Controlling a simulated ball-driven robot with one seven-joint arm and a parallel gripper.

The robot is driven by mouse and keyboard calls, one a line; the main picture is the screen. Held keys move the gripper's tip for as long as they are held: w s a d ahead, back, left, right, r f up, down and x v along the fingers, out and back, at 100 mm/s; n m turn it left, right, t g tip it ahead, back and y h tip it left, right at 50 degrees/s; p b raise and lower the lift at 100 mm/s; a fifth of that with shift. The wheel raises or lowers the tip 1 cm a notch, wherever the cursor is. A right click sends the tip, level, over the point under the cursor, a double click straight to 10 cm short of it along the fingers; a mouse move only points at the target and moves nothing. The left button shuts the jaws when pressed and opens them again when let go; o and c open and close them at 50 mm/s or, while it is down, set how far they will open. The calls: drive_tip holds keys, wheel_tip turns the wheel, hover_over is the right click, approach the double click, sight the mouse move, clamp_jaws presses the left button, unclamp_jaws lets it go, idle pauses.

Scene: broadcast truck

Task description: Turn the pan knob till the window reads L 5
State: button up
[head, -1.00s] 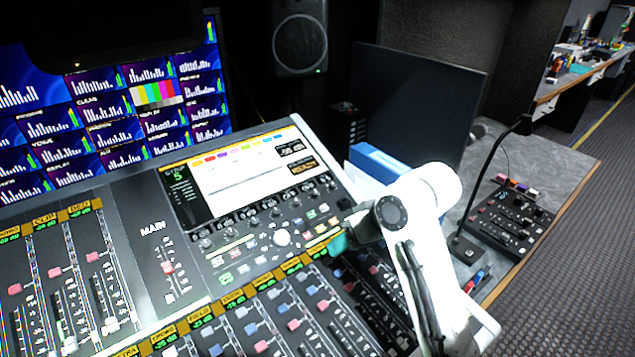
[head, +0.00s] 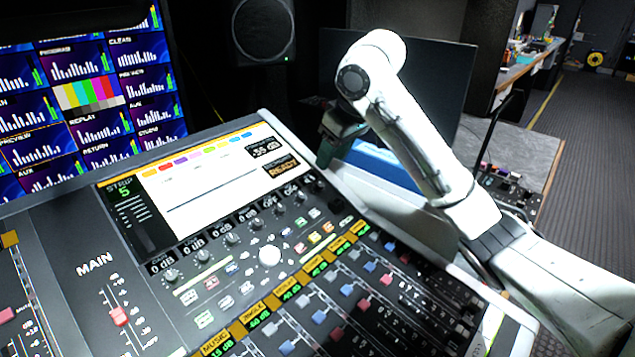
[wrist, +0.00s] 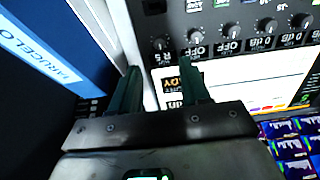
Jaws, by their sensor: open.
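The pan knob (wrist: 159,44) is the small dark knob at the end of a row of similar knobs on the mixing console, seen upside down in the wrist view. Its window (wrist: 163,57) appears to read R 5. In the head view the pan knob (head: 320,186) is at the row's right end, small and hard to make out. My gripper (wrist: 160,68) is open and empty, its two dark green fingers apart and pointing toward the knob. No contact with the knob shows. In the head view my gripper (head: 327,153) is by the screen's upper right corner.
A blue binder (wrist: 40,45) stands close beside the gripper. A dark monitor (head: 440,85) stands behind my arm.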

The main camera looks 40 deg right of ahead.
sight(320, 183)
drive_tip(key=b+x, duration=0.2)
drive_tip(key=x, duration=0.6)
drive_tip(key=shift+w+f, duration=0.1)
drive_tip(key=shift+f, duration=0.1)
drive_tip(key=shift+c, duration=0.3)
clamp_jaws()
